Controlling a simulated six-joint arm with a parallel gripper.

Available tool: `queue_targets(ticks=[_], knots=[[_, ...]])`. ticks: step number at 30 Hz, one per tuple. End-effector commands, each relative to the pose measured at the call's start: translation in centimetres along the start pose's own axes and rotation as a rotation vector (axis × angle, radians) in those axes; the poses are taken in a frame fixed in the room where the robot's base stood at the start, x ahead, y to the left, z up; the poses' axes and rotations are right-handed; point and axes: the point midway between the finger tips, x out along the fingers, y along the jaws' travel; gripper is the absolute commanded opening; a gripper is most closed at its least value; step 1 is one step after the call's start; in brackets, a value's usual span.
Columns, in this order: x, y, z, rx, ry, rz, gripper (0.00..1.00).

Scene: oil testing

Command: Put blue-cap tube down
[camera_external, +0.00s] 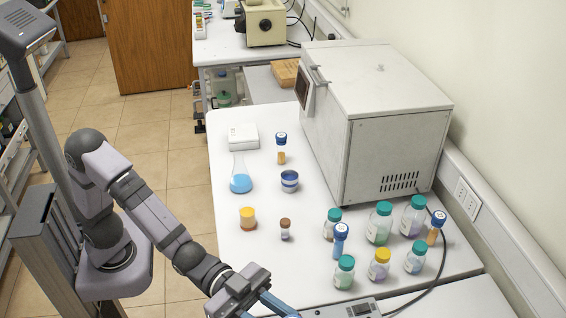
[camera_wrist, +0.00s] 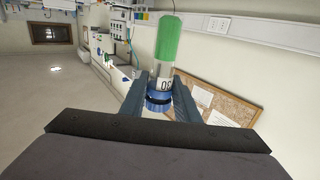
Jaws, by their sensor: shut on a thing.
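My gripper (camera_wrist: 160,88) is shut on a blue-cap tube in the wrist view. Its blue cap (camera_wrist: 158,103) is at the jaws, and its green body (camera_wrist: 170,40) extends away from them, tilted slightly in that picture. The held tube is not visible in the external view, where my gripper (camera_external: 277,303) is at the bottom edge. Other blue-cap tubes stand on the white bench (camera_external: 250,270): one with orange contents (camera_external: 281,154) at the back, one with blue contents (camera_external: 339,248) among the bottles, and one with amber contents (camera_external: 434,236) at the right.
Several capped bottles (camera_external: 379,228) crowd the bench's right. A flask (camera_external: 241,183), blue-banded jar (camera_external: 289,181), orange-lidded jar (camera_external: 247,222) and brown-capped vial (camera_external: 285,232) stand left. A large grey oven (camera_external: 390,150) fills the back right. A device (camera_external: 345,309) is near my gripper. Bare bench lies between.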

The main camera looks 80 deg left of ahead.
Motion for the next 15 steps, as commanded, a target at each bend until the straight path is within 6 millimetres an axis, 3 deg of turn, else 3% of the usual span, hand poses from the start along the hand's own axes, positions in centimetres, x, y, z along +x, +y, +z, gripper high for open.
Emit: queue_targets(ticks=[8, 15], knots=[[-1.3, -5.5, 0.5, -0.002, 0.000, -0.257, 0.02], [-4.1, -11.6, 2.2, 0.000, -0.002, -0.546, 0.02]])
